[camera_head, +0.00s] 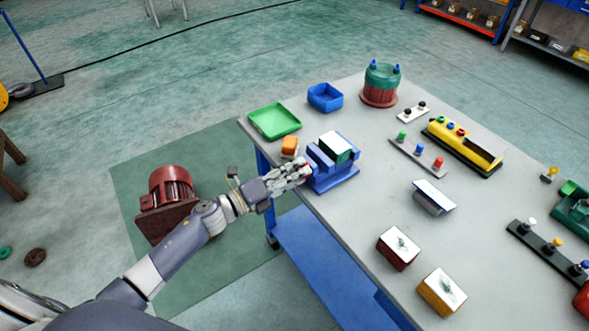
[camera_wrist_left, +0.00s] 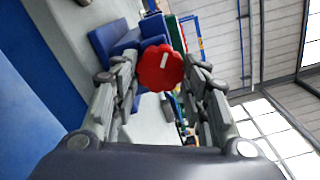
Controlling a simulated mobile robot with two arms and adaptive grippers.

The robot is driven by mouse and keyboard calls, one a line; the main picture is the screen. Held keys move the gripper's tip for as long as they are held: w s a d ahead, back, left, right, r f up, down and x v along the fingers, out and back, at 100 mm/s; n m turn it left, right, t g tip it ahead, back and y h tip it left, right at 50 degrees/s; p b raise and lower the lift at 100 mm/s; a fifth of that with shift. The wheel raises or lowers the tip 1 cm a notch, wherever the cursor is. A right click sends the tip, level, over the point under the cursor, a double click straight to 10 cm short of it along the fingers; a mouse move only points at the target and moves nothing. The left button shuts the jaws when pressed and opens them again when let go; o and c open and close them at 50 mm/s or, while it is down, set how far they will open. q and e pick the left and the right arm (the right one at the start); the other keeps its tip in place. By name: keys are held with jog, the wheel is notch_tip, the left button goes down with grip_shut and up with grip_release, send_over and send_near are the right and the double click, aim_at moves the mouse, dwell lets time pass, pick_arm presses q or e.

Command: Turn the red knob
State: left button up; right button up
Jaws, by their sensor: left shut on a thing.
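The red knob (camera_wrist_left: 158,68) is a lobed disc with a white mark on its face, seen in the left wrist view between the fingers of my left gripper (camera_wrist_left: 163,75). It is on the side of a blue vise-like fixture (camera_wrist_left: 112,38), which stands on the table edge in the head view (camera_head: 334,180). A block with a white top and green side (camera_head: 337,147) sits in the fixture. In the head view my left gripper (camera_head: 302,169) reaches the fixture's left side and mostly hides the knob. It is shut on the knob. My right gripper is not in view.
An orange block (camera_head: 289,146) stands close behind my left gripper, near a green tray (camera_head: 274,121) and a blue bin (camera_head: 325,97). A yellow control box (camera_head: 463,147) and boxes stand to the right. A red motor (camera_head: 170,190) is on the floor left of the table.

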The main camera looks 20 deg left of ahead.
pick_arm(q)
jog(key=shift+r+n+p, duration=0.2)
jog(key=shift+n+p, duration=1.3)
jog(key=shift+n, duration=2.7)
jog(key=o, duration=1)
jog(key=shift+o, duration=0.2)
jog(key=shift+s+f, duration=0.1)
jog(key=v, duration=1.2)
